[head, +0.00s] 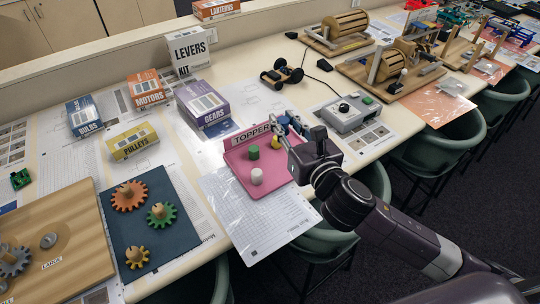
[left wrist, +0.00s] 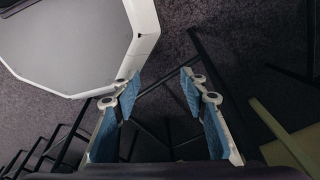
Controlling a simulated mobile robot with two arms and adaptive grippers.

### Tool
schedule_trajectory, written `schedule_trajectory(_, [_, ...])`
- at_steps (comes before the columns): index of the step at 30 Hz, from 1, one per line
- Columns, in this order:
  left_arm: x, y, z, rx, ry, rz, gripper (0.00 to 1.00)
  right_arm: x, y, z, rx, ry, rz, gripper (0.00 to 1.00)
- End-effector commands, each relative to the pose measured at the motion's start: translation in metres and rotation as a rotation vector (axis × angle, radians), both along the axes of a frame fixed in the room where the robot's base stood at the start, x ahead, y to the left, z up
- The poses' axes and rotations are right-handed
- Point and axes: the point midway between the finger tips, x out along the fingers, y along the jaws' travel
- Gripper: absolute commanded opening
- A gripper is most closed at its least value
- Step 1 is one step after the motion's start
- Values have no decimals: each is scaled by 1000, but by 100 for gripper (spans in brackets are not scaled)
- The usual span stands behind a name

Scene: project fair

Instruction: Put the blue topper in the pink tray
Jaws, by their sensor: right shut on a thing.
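The pink tray (head: 236,166), labelled TOPPERS, lies near the front edge of the table. A green topper (head: 253,152), a white topper (head: 257,176) and a yellow topper (head: 277,142) stand in it. My right gripper (head: 286,124) is above the tray's back right part, shut on a small blue piece, the blue topper (head: 284,121). The fingers hide much of it, and the blue finger pads make its outline hard to tell. My left gripper (left wrist: 160,85) is open and empty over the dark floor in the left wrist view.
A grey control box (head: 347,114) stands right of the tray. The GEARS box (head: 203,104) and PULLEYS box (head: 134,141) stand behind and left. A dark mat (head: 182,237) with several gears lies at the left. Green chairs (head: 437,143) line the front edge.

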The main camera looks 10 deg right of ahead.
Motion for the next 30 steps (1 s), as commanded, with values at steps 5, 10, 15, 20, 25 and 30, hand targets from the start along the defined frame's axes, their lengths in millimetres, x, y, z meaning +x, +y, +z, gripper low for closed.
schedule_trajectory(5, [-32,8,3,11,45,-2,40,25,-6,22,-3,-17,3,7])
schedule_trajectory(10, [-38,10,1,13,53,-2,40,31,-8,15,-1,-13,2,7])
schedule_trajectory(15, [-23,8,-2,11,32,-2,40,31,-7,-27,2,-9,2,7])
schedule_trajectory(20, [-7,7,-6,7,8,-2,40,30,-8,-71,1,-8,1,7])
schedule_trajectory(25, [-8,5,-15,7,11,-2,40,31,-8,-111,2,-13,0,7])
schedule_trajectory(30, [-16,4,-20,6,20,-2,40,31,-7,-130,1,-18,2,7])
